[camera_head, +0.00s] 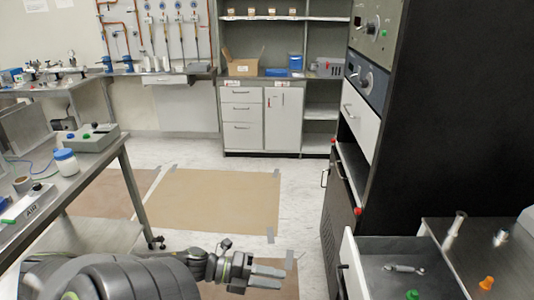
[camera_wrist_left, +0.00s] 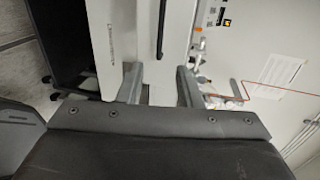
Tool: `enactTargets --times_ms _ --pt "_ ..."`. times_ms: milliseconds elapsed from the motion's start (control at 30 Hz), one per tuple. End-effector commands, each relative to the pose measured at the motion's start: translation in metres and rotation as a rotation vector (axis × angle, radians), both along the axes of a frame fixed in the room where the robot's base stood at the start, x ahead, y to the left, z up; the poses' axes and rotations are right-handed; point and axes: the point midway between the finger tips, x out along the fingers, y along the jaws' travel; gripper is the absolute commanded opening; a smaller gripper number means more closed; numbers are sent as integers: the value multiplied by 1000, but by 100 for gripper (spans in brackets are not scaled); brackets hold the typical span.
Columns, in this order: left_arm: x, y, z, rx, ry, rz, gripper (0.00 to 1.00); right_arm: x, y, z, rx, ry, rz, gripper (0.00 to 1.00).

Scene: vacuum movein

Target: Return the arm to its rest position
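My left arm (camera_head: 110,275) comes in from the bottom left of the head view, low over the floor. Its gripper (camera_head: 268,276) points right, with two grey fingers apart. In the left wrist view the gripper (camera_wrist_left: 158,85) shows its fingers spread with an empty gap between them. White panels and a dark handle show beyond the fingers there. Nothing is held. My right gripper is in neither view.
A metal bench (camera_head: 85,165) with a jar (camera_head: 66,162) stands left. A tall black cabinet (camera_head: 440,130) stands right, with an open drawer (camera_head: 400,255) holding small items below. Cardboard sheets (camera_head: 220,200) lie on the floor between. Shelves (camera_head: 285,60) stand behind.

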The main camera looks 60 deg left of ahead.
Motion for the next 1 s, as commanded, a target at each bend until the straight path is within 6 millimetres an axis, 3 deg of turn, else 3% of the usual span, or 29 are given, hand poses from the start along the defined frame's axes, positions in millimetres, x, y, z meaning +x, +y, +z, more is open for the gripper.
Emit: enactTargets --times_ms 200,833,933,1000 --pt "-8 7 2 0 0 1 32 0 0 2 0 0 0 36" --pt "-8 7 2 -1 0 5 32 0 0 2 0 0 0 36" --pt "-4 17 -9 -17 20 61 32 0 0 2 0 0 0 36" --pt "0 34 -27 -47 57 156 32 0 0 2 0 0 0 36"
